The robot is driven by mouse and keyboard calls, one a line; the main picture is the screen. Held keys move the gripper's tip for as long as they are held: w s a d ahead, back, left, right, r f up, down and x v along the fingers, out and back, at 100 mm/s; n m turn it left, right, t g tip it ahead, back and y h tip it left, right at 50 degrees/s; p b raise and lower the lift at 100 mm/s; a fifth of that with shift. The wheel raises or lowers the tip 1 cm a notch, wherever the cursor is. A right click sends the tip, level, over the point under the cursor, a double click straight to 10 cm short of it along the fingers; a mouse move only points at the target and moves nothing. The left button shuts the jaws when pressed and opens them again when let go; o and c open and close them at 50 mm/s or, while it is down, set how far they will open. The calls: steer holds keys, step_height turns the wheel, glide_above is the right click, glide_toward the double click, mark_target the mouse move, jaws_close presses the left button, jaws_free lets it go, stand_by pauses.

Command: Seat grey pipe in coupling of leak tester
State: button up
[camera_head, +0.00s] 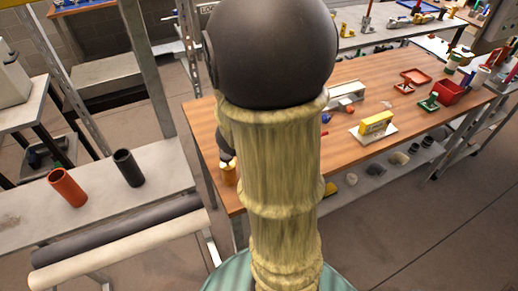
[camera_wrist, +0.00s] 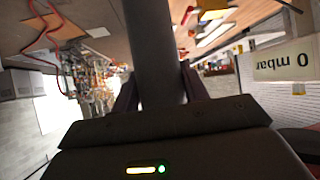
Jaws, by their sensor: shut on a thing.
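In the wrist view, my gripper (camera_wrist: 158,98) is shut on a dark grey pipe (camera_wrist: 155,45). The pipe runs from between the fingers up past the top edge, so its far end is out of sight. A pale display panel (camera_wrist: 285,60) reading "0 mbar", upside down, shows at the right of the wrist view, apart from the pipe. The coupling cannot be made out in either view. In the head view my arm covers the middle of the scene and hides the gripper and held pipe.
A wooden bench (camera_head: 352,150) with a yellow box (camera_head: 376,123) and a red bin (camera_head: 448,92) lies right of my arm. At left, an orange pipe (camera_head: 68,188) and another dark pipe (camera_head: 128,168) stand on a grey bench. Two long pipes lie before it. Floor is clear at lower right.

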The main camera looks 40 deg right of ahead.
steer(key=w+d+f+p, duration=0.1)
steer(key=w+p, duration=0.3)
steer(key=w, duration=0.4)
steer(key=w+d+f+p, duration=0.2)
steer(key=w+d+p, duration=0.1)
steer(key=w, duration=0.6)
steer(key=shift+f+p, duration=0.25)
steer(key=shift+p, duration=0.65)
steer(key=shift+f, duration=1.75)
steer(key=o, duration=1.3)
steer(key=shift+w, duration=0.15)
steer(key=shift+a, duration=0.1)
